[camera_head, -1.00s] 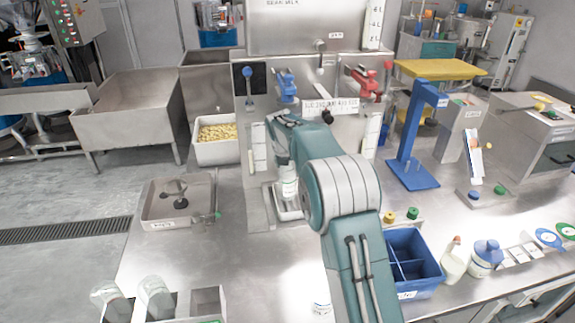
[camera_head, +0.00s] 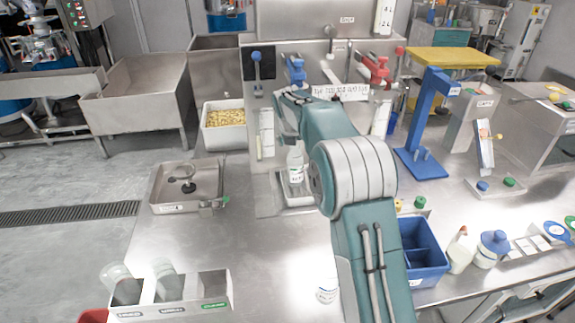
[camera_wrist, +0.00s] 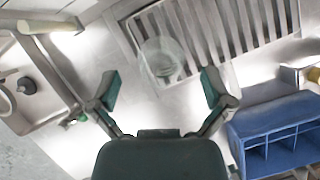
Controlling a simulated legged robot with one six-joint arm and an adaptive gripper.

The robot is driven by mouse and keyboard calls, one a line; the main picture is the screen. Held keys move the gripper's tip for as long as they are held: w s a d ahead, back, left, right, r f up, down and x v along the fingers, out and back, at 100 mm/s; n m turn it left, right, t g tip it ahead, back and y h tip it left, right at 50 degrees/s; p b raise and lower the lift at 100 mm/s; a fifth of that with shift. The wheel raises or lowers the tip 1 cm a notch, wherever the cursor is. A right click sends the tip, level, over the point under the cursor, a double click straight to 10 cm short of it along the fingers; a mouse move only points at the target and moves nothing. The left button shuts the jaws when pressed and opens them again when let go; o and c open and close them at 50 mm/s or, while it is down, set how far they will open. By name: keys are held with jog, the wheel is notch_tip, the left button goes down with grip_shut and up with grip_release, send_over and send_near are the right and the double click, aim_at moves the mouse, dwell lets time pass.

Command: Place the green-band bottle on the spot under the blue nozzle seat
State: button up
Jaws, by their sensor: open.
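A clear-and-white bottle (camera_head: 295,164) stands upright on the drip tray (camera_head: 301,200) of the steel dispenser, below the blue nozzle seat (camera_head: 295,70). I cannot make out a green band on it. In the wrist view the bottle (camera_wrist: 162,58) is seen from above as a pale, see-through round on the slatted tray. My gripper (camera_wrist: 162,84) is open, its two fingers wide apart. The bottle lies ahead of the gap between them, and neither finger visibly touches it. In the head view my arm hides the dispenser's right part.
A red nozzle (camera_head: 374,66) sits right of the blue one. A blue divided bin (camera_head: 422,262) and a blue stand (camera_head: 430,120) are at right. A steel tray (camera_head: 187,187) is at left. A labelled rack (camera_head: 175,304) and another container (camera_head: 327,290) are in front.

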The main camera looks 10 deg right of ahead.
jog(key=s+a, duration=0.5)
jog(key=s, duration=0.6)
jog(key=s+d+r+m, duration=0.2)
jog(key=s+r+m, duration=0.3)
jog(key=s+m, duration=0.35)
jog(key=s+d+r+m, duration=0.3)
jog(key=s+r+m, duration=0.2)
jog(key=s+m, duration=0.4)
jog(key=s+f+m+t+y, duration=0.1)
jog(key=s+m, duration=1.3)
jog(key=s, duration=0.3)
jog(key=shift+s+d+f+y, duration=0.3)
jog(key=shift+s+d+y, duration=0.05)
jog(key=shift+y, duration=0.05)
